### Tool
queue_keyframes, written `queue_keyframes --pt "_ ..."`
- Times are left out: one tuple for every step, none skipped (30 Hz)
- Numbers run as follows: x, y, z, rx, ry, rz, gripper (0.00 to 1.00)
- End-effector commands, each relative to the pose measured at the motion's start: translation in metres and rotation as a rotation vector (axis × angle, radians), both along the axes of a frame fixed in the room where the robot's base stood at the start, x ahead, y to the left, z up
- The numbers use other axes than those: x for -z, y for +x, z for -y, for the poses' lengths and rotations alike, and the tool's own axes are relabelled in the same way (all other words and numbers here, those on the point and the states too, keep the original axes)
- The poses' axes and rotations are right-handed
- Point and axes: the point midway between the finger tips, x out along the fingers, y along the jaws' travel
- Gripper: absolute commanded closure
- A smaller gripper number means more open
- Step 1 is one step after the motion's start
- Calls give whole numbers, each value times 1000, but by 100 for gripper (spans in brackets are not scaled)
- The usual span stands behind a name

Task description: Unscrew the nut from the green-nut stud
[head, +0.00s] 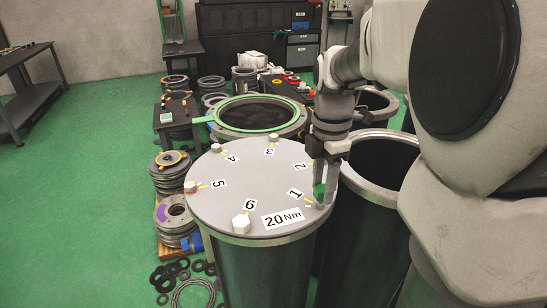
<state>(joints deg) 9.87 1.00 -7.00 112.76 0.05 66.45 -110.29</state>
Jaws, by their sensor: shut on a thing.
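The green nut (319,191) is at the stud by number 1, on the right side of the grey round lid (225,180). My gripper (324,195) points down over it, its fingers shut on the green nut. The fingers hide part of the nut and the stud, so I cannot tell how much thread is in the nut. The lid sits on a dark cylinder (265,275) and carries numbers 1 to 6 and a "20Nm" label (283,218).
An open cylinder (386,140) is close on the right. A green-ringed cylinder (300,111) stands behind. Stacked flanges (172,170) are at left.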

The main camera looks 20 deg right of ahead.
Motion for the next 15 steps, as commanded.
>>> queue_keyframes --pt "0 0 0 0 0 0 100" --pt "0 0 0 0 0 0 100" --pt "0 0 0 0 0 0 100" --pt "0 0 0 0 0 0 100" --pt "0 0 0 0 0 0 100" --pt "-1 0 0 0 0 1 100" --pt "-3 0 0 0 0 1 100" --pt "-4 0 0 0 0 1 100" --pt "-7 0 0 0 0 1 100" --pt "-9 0 0 0 0 1 100" --pt "-12 0 0 0 0 1 100" --pt "-15 0 0 0 0 1 100" --pt "-18 0 0 0 0 1 100" --pt "-21 0 0 0 0 1 100" --pt "-24 0 0 0 0 1 100"
